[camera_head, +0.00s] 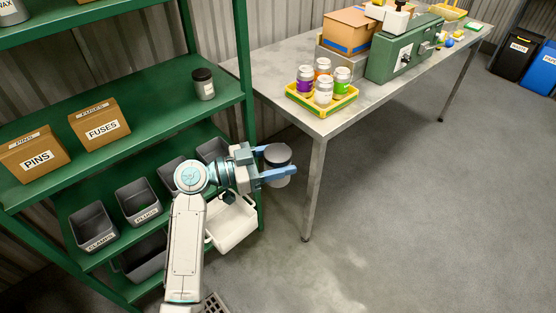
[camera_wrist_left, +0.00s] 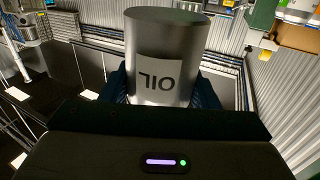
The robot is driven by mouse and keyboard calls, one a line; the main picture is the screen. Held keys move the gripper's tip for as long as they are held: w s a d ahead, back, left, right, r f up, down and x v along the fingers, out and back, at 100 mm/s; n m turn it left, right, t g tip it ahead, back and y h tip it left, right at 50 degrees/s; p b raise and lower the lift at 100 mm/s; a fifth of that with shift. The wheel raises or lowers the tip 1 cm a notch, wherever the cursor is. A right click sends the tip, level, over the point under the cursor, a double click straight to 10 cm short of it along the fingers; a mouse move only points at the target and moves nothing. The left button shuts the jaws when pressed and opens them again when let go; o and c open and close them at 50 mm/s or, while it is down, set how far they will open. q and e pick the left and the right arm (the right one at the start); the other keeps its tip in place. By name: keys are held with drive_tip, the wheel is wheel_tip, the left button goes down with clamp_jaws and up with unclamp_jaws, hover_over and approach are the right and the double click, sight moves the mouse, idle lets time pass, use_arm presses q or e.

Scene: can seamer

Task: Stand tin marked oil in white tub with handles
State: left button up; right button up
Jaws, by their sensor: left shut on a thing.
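The tin marked oil (camera_wrist_left: 167,60) is a grey metal cylinder with a label, which reads upside down in the left wrist view. The white tub (camera_head: 232,224) is lower down, below and left of the tin, and partly hidden behind my left arm. My right gripper is not in view.
A metal table (camera_head: 270,83) at right carries a yellow tray (camera_head: 323,106) of cans. Its near leg (camera_head: 314,185) stands close right of the tin.

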use_arm(q)
drive_tip(key=m+g, duration=0.1)
drive_tip(key=a+g, duration=0.1)
drive_tip(key=shift+s+a+m+g+h, duration=0.1)
drive_tip(key=shift+a+m+g+h, duration=0.2)
drive_tip(key=shift+m+g, duration=0.1)
drive_tip(key=shift+s+a+f+m+g, duration=0.1)
drive_tip(key=shift+s+a+m+g, duration=0.1)
drive_tip(key=shift+m+g, duration=0.25)
drive_tip(key=shift+s+a+m+g, duration=0.1)
drive_tip(key=shift+a+m+g, duration=0.15)
drive_tip(key=shift+g, duration=0.4)
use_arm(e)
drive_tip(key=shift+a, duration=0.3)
